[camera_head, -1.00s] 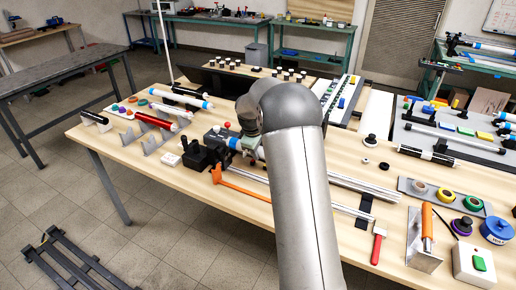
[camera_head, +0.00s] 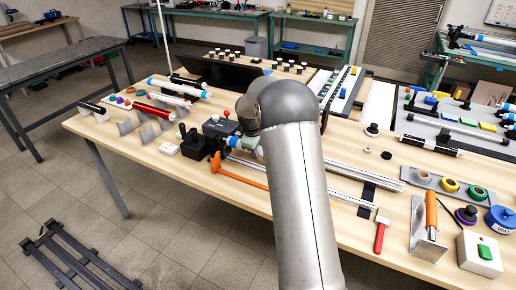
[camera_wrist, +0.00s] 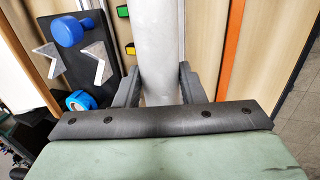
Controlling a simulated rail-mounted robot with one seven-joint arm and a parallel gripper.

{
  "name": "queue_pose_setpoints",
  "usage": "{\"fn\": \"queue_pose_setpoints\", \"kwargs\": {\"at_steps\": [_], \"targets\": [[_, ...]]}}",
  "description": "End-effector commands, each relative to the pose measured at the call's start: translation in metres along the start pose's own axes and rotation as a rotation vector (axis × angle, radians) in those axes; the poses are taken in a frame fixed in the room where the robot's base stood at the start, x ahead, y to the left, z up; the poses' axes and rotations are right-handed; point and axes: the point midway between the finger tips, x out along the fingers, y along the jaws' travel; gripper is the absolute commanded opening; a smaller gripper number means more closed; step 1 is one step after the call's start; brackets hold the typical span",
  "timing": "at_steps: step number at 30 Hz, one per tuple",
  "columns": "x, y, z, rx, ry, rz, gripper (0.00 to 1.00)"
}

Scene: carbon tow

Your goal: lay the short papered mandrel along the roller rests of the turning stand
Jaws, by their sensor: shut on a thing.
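In the wrist view my gripper (camera_wrist: 157,88) is shut on a pale grey-white tube, the short papered mandrel (camera_wrist: 156,45). The tube runs away from the palm between the two dark fingers, and its far end is outside the picture. Left of it lies a dark plate (camera_wrist: 82,78) with angled metal rests (camera_wrist: 97,60) and a blue cylinder (camera_wrist: 68,30). This looks like the turning stand, but I cannot be sure. The mandrel is apart from these rests in the picture. In the head view my arm hides most of the gripper and the mandrel.
In the head view a black lever box (camera_head: 194,143) stands left of my arm, beside an orange-handled tool (camera_head: 238,175). V-shaped stands with tubes (camera_head: 153,110) fill the table's left. Long metal rods (camera_head: 350,175) and a red-handled brush (camera_head: 381,235) lie right of my arm.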

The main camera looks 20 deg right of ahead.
Motion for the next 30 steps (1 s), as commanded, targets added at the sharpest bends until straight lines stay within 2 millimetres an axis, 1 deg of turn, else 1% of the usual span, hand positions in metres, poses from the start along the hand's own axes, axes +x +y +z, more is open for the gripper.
{"fn": "queue_pose_setpoints", "kwargs": {"at_steps": [20, 21, 22, 23, 30], "targets": [[0.013, -0.004, 0.0, 0.0, 0.0, 0.001, 0.06], [0.012, -0.004, 0.0, 0.0, 0.0, 0.001, 0.47], [0.012, -0.004, 0.0, 0.0, 0.0, 0.001, 0.55], [0.012, -0.004, 0.0, 0.0, 0.0, 0.001, 0.61], [0.013, -0.004, 0.0, 0.0, -0.001, -0.001, 0.61]]}}
